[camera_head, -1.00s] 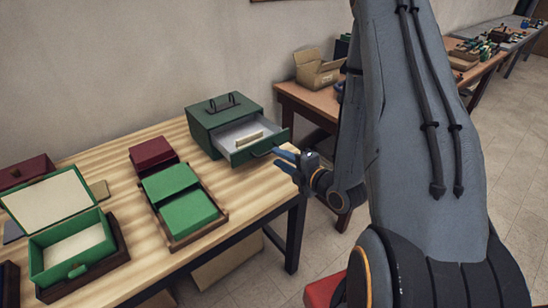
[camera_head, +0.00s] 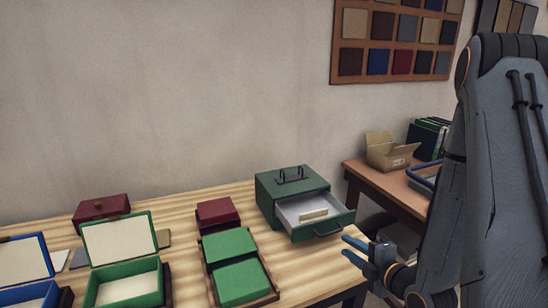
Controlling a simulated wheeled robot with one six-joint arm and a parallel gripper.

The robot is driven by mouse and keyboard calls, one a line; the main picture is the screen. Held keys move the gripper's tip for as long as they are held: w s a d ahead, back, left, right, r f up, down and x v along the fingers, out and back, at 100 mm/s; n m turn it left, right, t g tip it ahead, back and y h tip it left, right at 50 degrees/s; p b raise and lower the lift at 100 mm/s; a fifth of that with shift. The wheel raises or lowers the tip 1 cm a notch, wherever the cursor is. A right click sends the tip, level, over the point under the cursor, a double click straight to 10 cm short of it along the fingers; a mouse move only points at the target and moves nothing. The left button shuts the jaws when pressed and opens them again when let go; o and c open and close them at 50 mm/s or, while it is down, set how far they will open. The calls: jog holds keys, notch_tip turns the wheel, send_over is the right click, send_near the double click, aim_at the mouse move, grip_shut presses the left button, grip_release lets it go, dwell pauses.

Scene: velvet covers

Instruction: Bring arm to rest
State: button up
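My gripper (camera_head: 356,249) is at the right, just off the right end of the wooden table (camera_head: 185,208). Its two blue fingers point left and stand apart, with nothing seen between them. My arm comes down along the right edge of the picture. A dark green metal box (camera_head: 268,200) with a top handle stands at the table's right end. Its drawer (camera_head: 323,229) is pulled out and holds a small cream block (camera_head: 313,214). The gripper is beside the drawer's front, apart from it as far as I can tell.
Two green covers (camera_head: 229,243) lie in a wooden tray (camera_head: 274,297), with dark red pieces (camera_head: 217,212) behind. Open green (camera_head: 118,240) and blue (camera_head: 25,260) boxes and a closed red box (camera_head: 101,208) are at left. A second table (camera_head: 372,182) bears a cardboard box (camera_head: 391,152).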

jog(key=s+a+r+m+g+h, duration=0.2)
jog(key=s+m+g, duration=0.4)
jog(key=m, duration=0.4)
jog(key=s+a+r+m+g+h, duration=0.2)
jog(key=s+a+r+m+g, duration=0.3)
jog(key=s+m, duration=0.3)
jog(key=r+m+g, duration=0.1)
jog(key=m, duration=0.1)
jog(key=shift+s+r+m+b, duration=0.15)
jog(key=shift+m+b, duration=0.15)
jog(key=shift+m, duration=0.1)
